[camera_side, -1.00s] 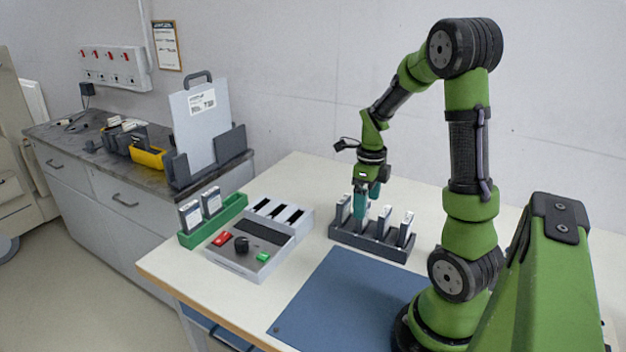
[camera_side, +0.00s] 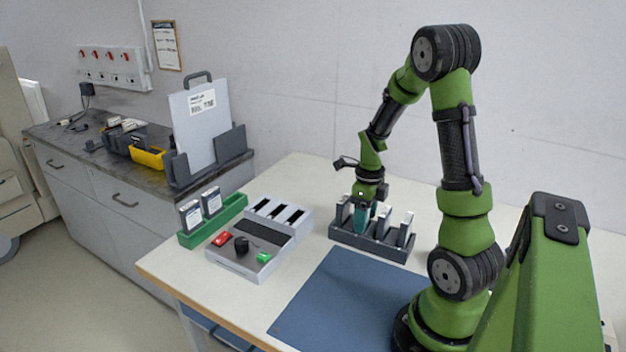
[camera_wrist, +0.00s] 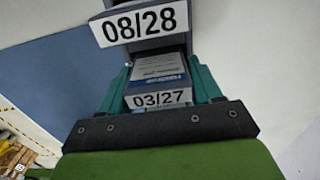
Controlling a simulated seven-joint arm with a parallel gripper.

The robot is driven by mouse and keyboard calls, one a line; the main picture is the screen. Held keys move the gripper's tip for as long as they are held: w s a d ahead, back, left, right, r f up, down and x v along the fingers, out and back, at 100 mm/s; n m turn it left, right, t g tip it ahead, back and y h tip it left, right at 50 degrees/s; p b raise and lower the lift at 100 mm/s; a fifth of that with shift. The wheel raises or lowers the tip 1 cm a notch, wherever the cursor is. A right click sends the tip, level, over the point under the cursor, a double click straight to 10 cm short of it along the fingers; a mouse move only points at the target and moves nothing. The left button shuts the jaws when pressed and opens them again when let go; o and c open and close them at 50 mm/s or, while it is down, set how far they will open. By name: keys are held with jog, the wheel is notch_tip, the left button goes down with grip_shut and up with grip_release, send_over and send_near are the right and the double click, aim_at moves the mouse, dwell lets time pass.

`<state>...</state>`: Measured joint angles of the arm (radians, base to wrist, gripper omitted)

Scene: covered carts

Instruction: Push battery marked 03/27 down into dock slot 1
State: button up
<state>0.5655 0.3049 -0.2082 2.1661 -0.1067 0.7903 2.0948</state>
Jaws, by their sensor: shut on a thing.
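The battery marked 03/27 (camera_wrist: 159,72) is between the two teal fingers of my gripper (camera_side: 363,218) in the wrist view, with its label facing the camera. My gripper is shut on it, low at the dark rack (camera_side: 372,249). In the side view the fingers hide most of this battery, so I cannot tell how deep it sits in the rack. The dock (camera_side: 240,262) is a grey box to the left of the rack, with three dark slots at its back. No slot numbers are legible.
A battery marked 08/28 (camera_wrist: 140,24) is close beyond my fingers. Other batteries (camera_side: 406,229) stand upright in the rack. A green tray (camera_side: 240,203) with two batteries is left of the dock. A blue mat (camera_side: 345,300) lies clear in front of the rack.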

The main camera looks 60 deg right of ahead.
jog(key=shift+r, duration=0.1)
jog(key=shift+c, duration=0.2)
notch_tip(320, 180, up, 18)
jog(key=w, duration=0.1)
jog(key=w+a, duration=0.1)
jog(key=w, duration=1.7)
jog(key=w+a+f, duration=0.5)
jog(key=w, duration=0.3)
jog(key=shift+a+f, duration=0.15)
jog(key=shift+f, duration=0.25)
jog(key=shift+f, duration=2.9)
